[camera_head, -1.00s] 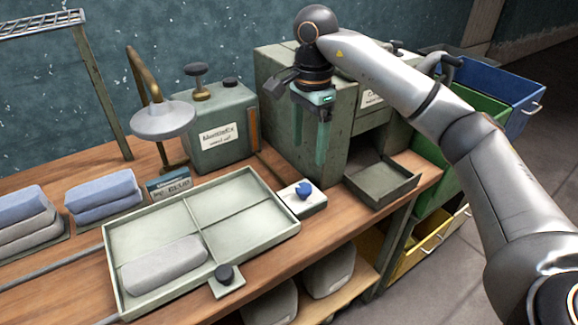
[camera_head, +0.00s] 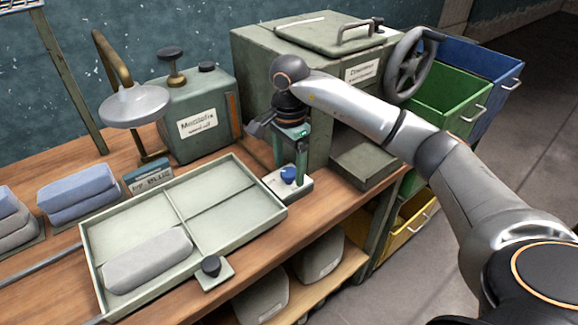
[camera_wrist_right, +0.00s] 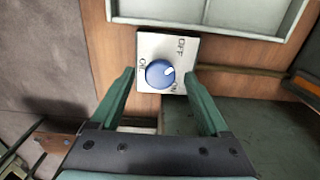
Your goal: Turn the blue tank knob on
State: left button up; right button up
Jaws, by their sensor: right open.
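The blue knob (camera_head: 288,174) sits on a small white plate (camera_head: 301,190) at the bench's front edge, right of the pale divided tray. The right wrist view shows the knob (camera_wrist_right: 158,76) from above, with its short white mark toward the upper right. My right gripper (camera_head: 288,161) points down over the knob. In the wrist view its open green fingers (camera_wrist_right: 159,75) stand on either side of the knob, with gaps to it. Contact is not visible. My left gripper is out of view.
The divided tray (camera_head: 92,243) holds a grey folded cloth (camera_head: 147,262); a dark knob (camera_head: 211,266) sits at its front. A lamp-like disc (camera_head: 136,103) stands left.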

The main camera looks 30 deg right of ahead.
jog(key=shift+f, duration=0.2)
grip_shut()
dwell(0.6)
